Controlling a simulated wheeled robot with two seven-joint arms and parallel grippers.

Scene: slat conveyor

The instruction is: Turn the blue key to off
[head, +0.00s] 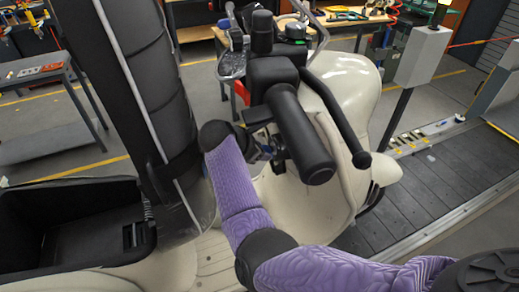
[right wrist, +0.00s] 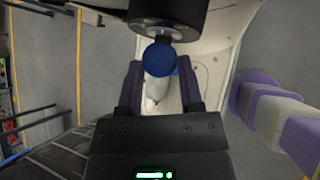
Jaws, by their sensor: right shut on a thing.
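The blue key (right wrist: 160,56) shows in the right wrist view as a round blue head just below a black cylinder. My right gripper (right wrist: 159,71) has its two dark purple fingers on either side of it and is shut on it. In the head view my purple right arm comes in from the lower right and reaches the cream scooter (head: 345,88) below its black handlebar grip (head: 302,138). The right fingertips and the key are hidden there. I cannot tell which position the key is turned to. My left gripper is not in view.
The black handlebar parts and a thin black bar (head: 335,112) stand close to my right wrist. A tall black padded seat (head: 128,75) and a black open bin (head: 75,220) are at the left. The slat conveyor (head: 440,185) runs at the right. Workbenches stand behind.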

